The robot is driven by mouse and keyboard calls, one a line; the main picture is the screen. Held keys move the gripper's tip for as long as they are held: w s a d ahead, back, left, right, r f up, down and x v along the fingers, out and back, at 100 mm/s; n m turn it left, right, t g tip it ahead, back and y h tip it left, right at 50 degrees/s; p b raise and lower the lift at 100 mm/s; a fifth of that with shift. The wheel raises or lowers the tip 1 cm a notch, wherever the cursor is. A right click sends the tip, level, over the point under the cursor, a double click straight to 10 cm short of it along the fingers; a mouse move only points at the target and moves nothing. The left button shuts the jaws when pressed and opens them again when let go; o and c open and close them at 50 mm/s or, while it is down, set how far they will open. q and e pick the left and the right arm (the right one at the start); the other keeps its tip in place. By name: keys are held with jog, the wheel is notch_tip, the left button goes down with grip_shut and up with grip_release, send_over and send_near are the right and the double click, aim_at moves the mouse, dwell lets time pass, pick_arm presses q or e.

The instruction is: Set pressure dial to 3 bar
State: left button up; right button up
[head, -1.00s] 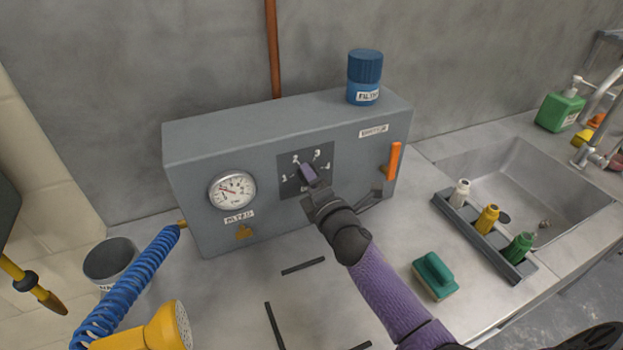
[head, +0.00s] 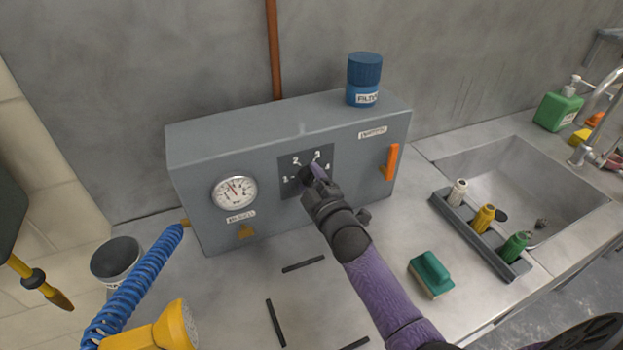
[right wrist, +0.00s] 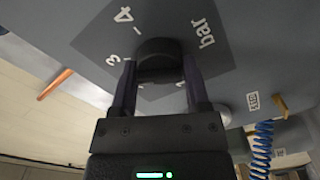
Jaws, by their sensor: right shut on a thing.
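The pressure dial is a dark round knob (right wrist: 157,58) on a dark square plate (head: 292,161) with white numbers, on the front of a grey box (head: 260,142). My right gripper (head: 315,177) reaches it from the front right. In the right wrist view its two fingers (right wrist: 156,82) are shut on the knob's sides. The "3", "4" and "bar" marks show there, turned over. The knob's pointer is hidden, so its setting cannot be read. A round gauge (head: 234,193) left of the dial has its needle pointing up and slightly left. My left gripper is not in view.
An orange lever (head: 392,162) sits right of the dial. A blue filter canister (head: 364,72) stands on the box. A yellow spray head (head: 160,332) with blue hose is front left. A bottle rack (head: 478,240), green sponge (head: 431,273) and sink (head: 530,180) are right.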

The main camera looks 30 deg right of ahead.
dwell(0.6)
jog(key=o, duration=1.3)
jog(key=shift+s, duration=0.1)
jog(key=s, duration=0.3)
jog(key=s+p, duration=0.1)
jog(key=s, duration=0.2)
jog(key=s+p, duration=0.1)
jog(key=s, duration=0.2)
jog(key=shift+s+a, duration=0.25)
jog(key=shift+s, duration=0.15)
